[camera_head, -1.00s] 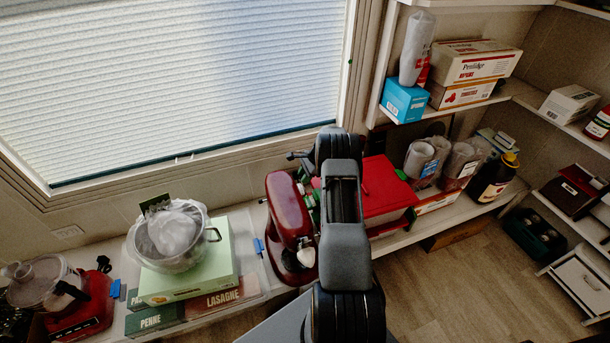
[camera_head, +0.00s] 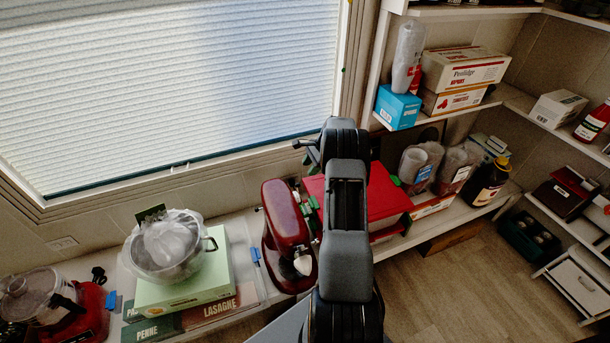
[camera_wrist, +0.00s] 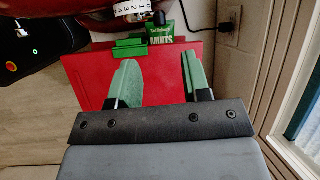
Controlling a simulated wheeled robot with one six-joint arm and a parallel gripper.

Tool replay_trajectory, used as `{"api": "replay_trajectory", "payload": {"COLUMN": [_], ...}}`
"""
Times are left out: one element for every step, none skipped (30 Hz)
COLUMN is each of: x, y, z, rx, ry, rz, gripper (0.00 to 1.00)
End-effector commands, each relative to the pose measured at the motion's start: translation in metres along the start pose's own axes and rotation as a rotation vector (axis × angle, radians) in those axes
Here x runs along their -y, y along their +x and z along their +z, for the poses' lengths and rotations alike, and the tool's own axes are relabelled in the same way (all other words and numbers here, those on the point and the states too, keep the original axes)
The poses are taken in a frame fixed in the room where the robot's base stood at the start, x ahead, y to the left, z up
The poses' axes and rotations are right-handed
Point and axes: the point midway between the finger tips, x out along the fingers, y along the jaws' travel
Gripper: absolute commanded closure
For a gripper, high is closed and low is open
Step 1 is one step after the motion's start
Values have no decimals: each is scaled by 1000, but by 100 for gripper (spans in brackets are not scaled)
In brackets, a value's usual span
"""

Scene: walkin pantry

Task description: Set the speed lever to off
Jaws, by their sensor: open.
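A red stand mixer (camera_head: 287,222) stands on the counter below the window, left of my arm. In the wrist view its red body (camera_wrist: 72,22) crosses the top left. A white numbered speed scale (camera_wrist: 130,10) shows at the top edge, with a small dark knob (camera_wrist: 159,18), seemingly the speed lever, at its right end. The lever is too small to make out in the head view. My gripper (camera_wrist: 160,82) is open and empty, its green-padded fingers apart and short of the knob in the picture. I cannot tell the exact distance.
A green mints packet (camera_wrist: 161,34) sits close to the knob, by a red box (camera_wrist: 85,75). The red box also shows right of my arm in the head view (camera_head: 388,197). A steel pot (camera_head: 170,250) on boxes stands left of the mixer. A wall outlet (camera_wrist: 229,20) is at right.

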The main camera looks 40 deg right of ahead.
Motion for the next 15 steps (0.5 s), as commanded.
{"api": "replay_trajectory", "payload": {"x": [0, 0, 0, 0, 0, 0, 0, 0, 0, 0, 0, 0, 0, 0, 0], "y": [-10, -15, -20, -24, -27, -31, -33, -36, -38, -40, -41, -42, -43, -43, -43], "z": [0, 0, 0, 0, 0, 0, 0, 0, 0, 0, 0, 0, 0, 0, 0], "rx": [-1, -2, -1, -1, -1, -1, -1, -1, 0, 0, 0, 0, 0, 0, 0], "ry": [0, 0, 0, 0, 0, -1, -1, -1, -1, -1, -1, -1, -1, -1, -1], "rz": [-2, -2, -1, 0, 0, 0, 0, 1, 1, 1, 1, 1, 1, 1, 1], "gripper": [56, 56, 56, 56, 56, 56, 56, 56, 56, 56, 56, 56, 56, 56, 56]}}
